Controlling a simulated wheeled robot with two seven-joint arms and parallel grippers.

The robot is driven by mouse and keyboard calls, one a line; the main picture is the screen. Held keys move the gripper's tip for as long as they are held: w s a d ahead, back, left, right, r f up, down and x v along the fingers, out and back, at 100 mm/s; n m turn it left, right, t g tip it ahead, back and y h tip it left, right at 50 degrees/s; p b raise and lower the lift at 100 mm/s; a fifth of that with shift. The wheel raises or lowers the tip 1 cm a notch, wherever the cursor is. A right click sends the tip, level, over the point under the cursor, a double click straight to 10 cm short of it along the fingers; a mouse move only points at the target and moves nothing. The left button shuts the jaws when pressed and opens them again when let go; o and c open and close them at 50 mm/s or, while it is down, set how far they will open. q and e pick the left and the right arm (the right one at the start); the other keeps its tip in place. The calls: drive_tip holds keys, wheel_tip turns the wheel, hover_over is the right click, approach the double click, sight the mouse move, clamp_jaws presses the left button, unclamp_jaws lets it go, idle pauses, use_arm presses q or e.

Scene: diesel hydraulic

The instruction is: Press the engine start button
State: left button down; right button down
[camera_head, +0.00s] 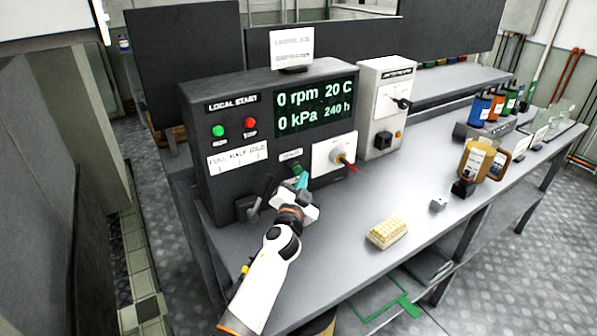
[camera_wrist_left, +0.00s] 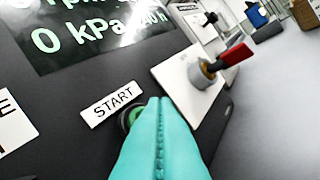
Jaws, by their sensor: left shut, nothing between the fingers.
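The dark control panel (camera_head: 240,110) stands on the bench, its screen (camera_head: 315,108) reading 0 rpm, 20 C, 0 kPa and 240 h. The green start button (camera_head: 297,168) sits low on its face, below a START label that reads clearly in the left wrist view (camera_wrist_left: 112,103). My left gripper (camera_head: 302,180) is shut and empty, its teal fingertips in front of the button. In the left wrist view the fingertips (camera_wrist_left: 159,100) cover much of the green button (camera_wrist_left: 133,116). I cannot tell whether they touch it. My right gripper is not in view.
A white plate with a red-handled key switch (camera_head: 340,154) is just right of the button. A black lever (camera_head: 262,196) is at lower left. A grey box with a rotary switch (camera_head: 385,105) stands to the right. A yellowish block (camera_head: 387,233) lies on the bench (camera_head: 345,270).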

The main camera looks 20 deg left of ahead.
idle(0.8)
use_arm(q)
drive_tip(key=shift+w+a, duration=0.3)
drive_tip(key=shift+a, duration=0.05)
drive_tip(key=shift+w+a, duration=0.3)
drive_tip(key=shift+a, duration=0.15)
idle(0.8)
drive_tip(key=shift+d, duration=0.1)
drive_tip(key=shift+s+d, duration=0.6)
drive_tip(key=shift+d, duration=0.1)
drive_tip(key=shift+s+d+b, duration=0.15)
drive_tip(key=shift+s+d, duration=0.65)
drive_tip(key=shift+d, duration=0.2)
drive_tip(key=shift+s+d+b, duration=0.15)
drive_tip(key=shift+s+d, duration=0.6)
drive_tip(key=shift+d, duration=0.2)
